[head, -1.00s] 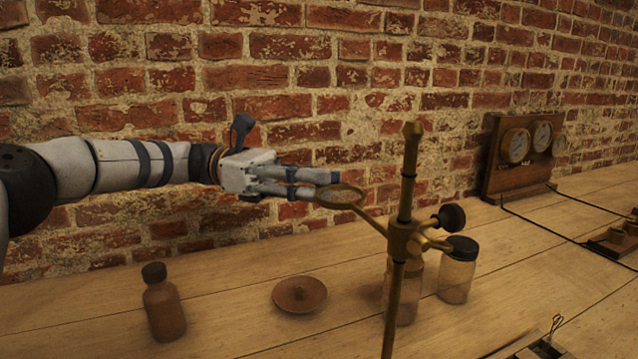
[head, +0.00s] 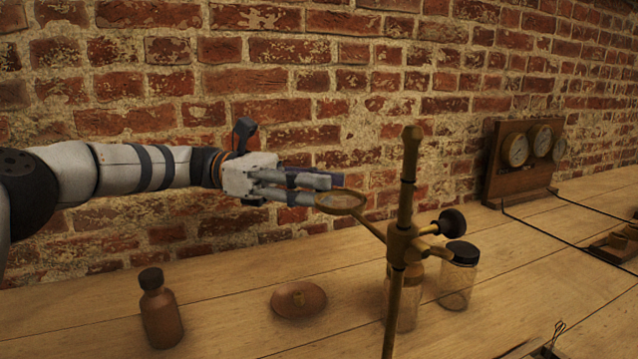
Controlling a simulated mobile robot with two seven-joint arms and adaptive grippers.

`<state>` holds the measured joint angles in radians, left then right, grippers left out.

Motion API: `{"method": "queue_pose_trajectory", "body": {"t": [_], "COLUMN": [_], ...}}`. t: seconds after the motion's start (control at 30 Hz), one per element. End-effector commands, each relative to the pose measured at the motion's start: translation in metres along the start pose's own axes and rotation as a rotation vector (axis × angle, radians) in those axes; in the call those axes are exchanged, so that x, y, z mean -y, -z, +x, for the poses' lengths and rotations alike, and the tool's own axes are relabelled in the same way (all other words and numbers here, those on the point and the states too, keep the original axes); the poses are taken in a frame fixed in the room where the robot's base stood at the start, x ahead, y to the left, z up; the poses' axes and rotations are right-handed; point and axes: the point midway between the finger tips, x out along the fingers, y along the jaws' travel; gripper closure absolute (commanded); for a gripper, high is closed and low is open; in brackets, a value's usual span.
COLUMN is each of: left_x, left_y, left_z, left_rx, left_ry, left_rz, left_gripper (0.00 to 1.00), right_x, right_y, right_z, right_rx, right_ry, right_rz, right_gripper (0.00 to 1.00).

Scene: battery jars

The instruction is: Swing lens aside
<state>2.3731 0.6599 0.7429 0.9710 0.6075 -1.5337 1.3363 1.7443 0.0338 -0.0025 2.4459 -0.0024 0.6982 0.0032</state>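The lens (head: 340,201) is a round, brass-rimmed glass on a thin arm, held out to the left of a brass stand (head: 405,200). A dark knob (head: 452,222) sits at the right of the stand's clamp. My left gripper (head: 325,190) reaches in from the left, with its fingertips at the lens's left rim. The fingers look close together and nearly edge-on. I cannot tell whether they touch the rim or have it between them. My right gripper is out of view.
A brown bottle (head: 161,315) and a round reddish dish (head: 298,299) stand on the wooden bench. A glass jar (head: 458,280) with a black lid stands right of the stand; another jar (head: 410,305) is partly behind the post. A gauge panel (head: 520,160) stands by the brick wall.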

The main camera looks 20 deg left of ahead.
Motion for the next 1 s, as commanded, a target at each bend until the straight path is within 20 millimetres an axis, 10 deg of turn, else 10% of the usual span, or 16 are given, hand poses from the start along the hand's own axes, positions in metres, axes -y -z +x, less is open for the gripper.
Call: {"method": "queue_pose_trajectory", "body": {"t": [0.53, 1.0], "left_x": [-0.002, -0.001], "left_y": [-0.002, 0.0], "left_z": [-0.07, -0.076], "left_rx": [0.006, 0.002], "left_ry": [-0.006, 0.001], "left_rz": [0.003, -0.001], "left_gripper": [0.63, 0.63], "right_x": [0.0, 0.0], "right_y": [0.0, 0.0], "right_z": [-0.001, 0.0], "right_rx": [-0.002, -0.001], "right_ry": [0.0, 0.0], "right_rz": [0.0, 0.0], "right_gripper": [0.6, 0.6]}}
